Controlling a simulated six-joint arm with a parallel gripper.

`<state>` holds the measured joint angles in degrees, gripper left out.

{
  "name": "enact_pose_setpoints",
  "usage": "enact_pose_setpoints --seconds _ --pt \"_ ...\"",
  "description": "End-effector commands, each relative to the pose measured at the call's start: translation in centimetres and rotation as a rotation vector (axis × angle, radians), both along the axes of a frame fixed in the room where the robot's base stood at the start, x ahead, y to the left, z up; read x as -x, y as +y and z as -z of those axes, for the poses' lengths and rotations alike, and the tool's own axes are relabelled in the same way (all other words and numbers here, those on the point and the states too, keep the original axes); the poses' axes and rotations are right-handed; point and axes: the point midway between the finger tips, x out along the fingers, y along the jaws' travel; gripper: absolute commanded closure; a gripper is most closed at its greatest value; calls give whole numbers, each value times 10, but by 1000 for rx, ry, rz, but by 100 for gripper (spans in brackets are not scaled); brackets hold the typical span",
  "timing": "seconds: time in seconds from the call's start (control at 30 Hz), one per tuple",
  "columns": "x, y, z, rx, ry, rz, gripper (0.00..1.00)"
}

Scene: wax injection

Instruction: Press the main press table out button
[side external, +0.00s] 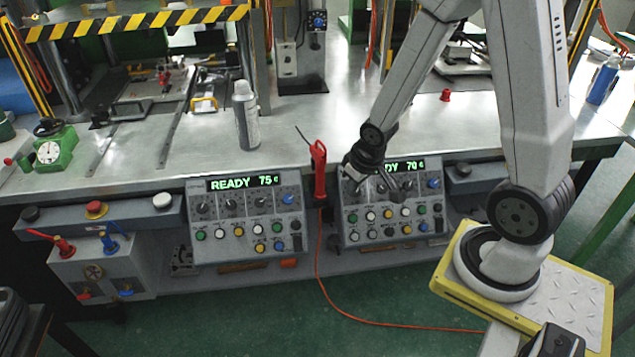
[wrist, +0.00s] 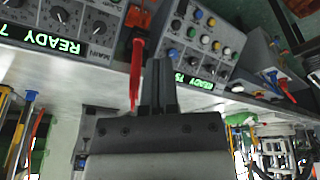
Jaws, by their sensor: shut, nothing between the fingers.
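Two control panels face the front of the bench. The left panel (side external: 243,220) reads READY 75 and the right panel (side external: 393,210) reads READY 70, partly covered by my gripper. Both carry rows of coloured round buttons, whose labels are too small to read, so I cannot tell the table out button. My gripper (side external: 372,182) is shut and empty in front of the right panel's upper left; contact cannot be told. In the wrist view, upside down, my gripper (wrist: 158,65) points between the READY 75 panel (wrist: 200,50) and another panel (wrist: 70,18), where "MAIN" seems to show.
A red-handled tool (side external: 318,170) hangs between the panels, its orange cord trailing to the floor. A spray can (side external: 245,115) and a green dial gauge (side external: 52,150) stand on the bench (side external: 300,125). The air in front of the left panel is clear.

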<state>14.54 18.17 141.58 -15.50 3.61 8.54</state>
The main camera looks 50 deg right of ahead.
Motion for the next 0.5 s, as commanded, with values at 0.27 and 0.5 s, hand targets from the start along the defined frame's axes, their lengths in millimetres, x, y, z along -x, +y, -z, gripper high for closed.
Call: enact_pose_setpoints --seconds 0.27,0.5 --pt "1 -38 40 -24 -26 63 100" --pt "8 -62 75 -71 -56 110 100"
